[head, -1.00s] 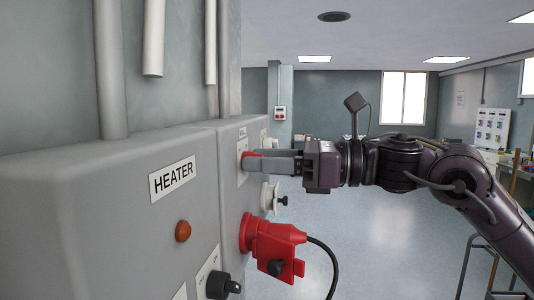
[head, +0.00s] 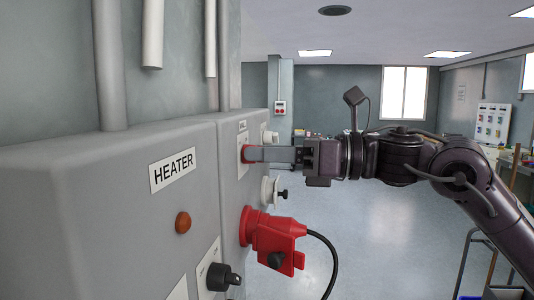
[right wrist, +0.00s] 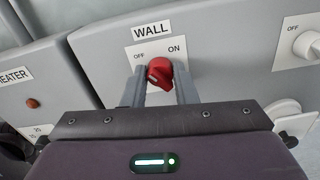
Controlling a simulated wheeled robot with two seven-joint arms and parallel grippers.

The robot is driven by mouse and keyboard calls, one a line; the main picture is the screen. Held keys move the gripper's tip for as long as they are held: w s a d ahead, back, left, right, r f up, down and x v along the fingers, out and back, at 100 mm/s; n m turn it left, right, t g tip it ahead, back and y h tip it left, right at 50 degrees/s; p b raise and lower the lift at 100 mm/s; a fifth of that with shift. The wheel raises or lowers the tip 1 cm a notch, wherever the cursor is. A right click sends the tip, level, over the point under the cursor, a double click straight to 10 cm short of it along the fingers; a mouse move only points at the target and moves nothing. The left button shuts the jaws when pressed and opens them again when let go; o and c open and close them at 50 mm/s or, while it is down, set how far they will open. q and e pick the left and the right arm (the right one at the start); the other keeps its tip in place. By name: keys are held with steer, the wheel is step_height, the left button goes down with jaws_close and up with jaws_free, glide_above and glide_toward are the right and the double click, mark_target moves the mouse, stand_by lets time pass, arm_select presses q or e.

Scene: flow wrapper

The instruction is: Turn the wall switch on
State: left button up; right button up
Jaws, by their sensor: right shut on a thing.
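The wall switch is a red rotary knob (right wrist: 160,73) on a white plate under a "WALL" label (right wrist: 151,31), with "OFF" at left and "ON" at right. In the head view the red knob (head: 246,153) shows only as a small patch at the fingertips. My right gripper (right wrist: 160,88) has one finger on each side of the knob and is shut on it. In the head view my right gripper (head: 253,154) reaches in from the right, fingers level. Which mark the knob points to is hard to tell. My left gripper is out of view.
Below the knob, a red plug (head: 275,245) with a black cable sticks out of the panel, and a white socket (head: 270,193) sits between them. A "HEATER" box (head: 120,210) with an orange lamp (head: 183,222) and black knob (head: 222,278) is nearer.

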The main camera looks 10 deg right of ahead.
steer(key=m, duration=0.8)
steer(key=shift+w, duration=0.1)
steer(key=m, duration=0.4)
steer(key=shift+p, duration=0.4)
steer(key=shift+f+m+p, duration=0.1)
steer(key=shift+m+p, duration=0.2)
steer(key=shift+m, duration=1.9)
steer(key=o, duration=1)
steer(key=shift+d, duration=0.1)
steer(key=shift+d+f, duration=0.1)
